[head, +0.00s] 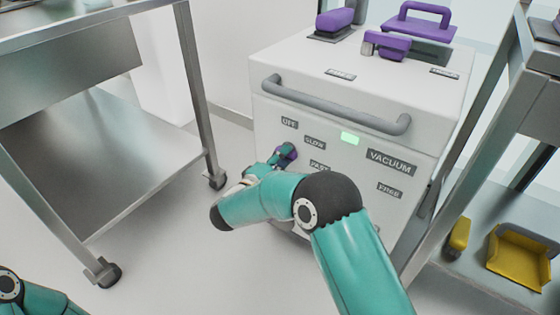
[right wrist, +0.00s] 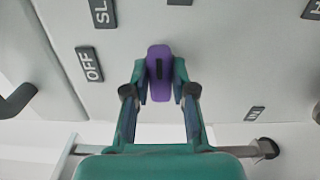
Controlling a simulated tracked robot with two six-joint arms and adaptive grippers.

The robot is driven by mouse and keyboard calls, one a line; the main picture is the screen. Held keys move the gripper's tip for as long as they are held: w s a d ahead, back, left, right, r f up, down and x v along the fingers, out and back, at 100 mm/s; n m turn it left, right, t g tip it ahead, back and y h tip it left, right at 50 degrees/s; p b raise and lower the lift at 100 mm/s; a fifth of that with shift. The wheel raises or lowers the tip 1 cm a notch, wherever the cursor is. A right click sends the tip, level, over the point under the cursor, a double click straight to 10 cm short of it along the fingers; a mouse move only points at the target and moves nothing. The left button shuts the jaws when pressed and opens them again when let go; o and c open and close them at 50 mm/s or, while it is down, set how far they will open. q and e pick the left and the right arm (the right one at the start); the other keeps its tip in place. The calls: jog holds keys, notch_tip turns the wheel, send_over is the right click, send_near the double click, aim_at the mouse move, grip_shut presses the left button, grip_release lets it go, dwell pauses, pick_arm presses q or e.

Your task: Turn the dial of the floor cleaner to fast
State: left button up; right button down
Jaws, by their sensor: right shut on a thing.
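The floor cleaner (head: 270,105) is a white box with a grey bar handle, standing between two metal carts. Its front carries labels OFF, SLOW, FAST and VACUUM and a lit green patch. The purple dial (head: 290,151) sits by the SLOW and FAST labels, partly hidden by my right gripper (head: 277,160). In the right wrist view the dial (right wrist: 159,72) stands between the two fingertips of my right gripper (right wrist: 159,82), which is shut on it. The dark line on the dial points along its length. Of my left arm only a part shows at the lower left; its gripper is out of view.
A metal cart (head: 150,165) on wheels stands at the left. Another cart (head: 480,150) at the right holds a yellow dustpan (head: 522,258) on its lower shelf. Purple-handled parts (head: 390,45) sit on top of the cleaner. Floor between is clear.

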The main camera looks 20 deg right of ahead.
jog(key=shift+s+d+f+m, duration=0.1)
jog(key=shift+d+f+m, duration=0.05)
jog(key=shift+m, duration=0.55)
jog(key=shift+d+f+m, duration=0.1)
jog(key=shift+m, duration=0.6)
jog(key=c, duration=1)
grip_release()
jog(key=shift+o, duration=0.2)
jog(key=shift+a, duration=0.15)
jog(key=v, duration=1.1)
jog(key=shift+s+a, duration=0.25)
jog(key=shift+a, duration=0.1)
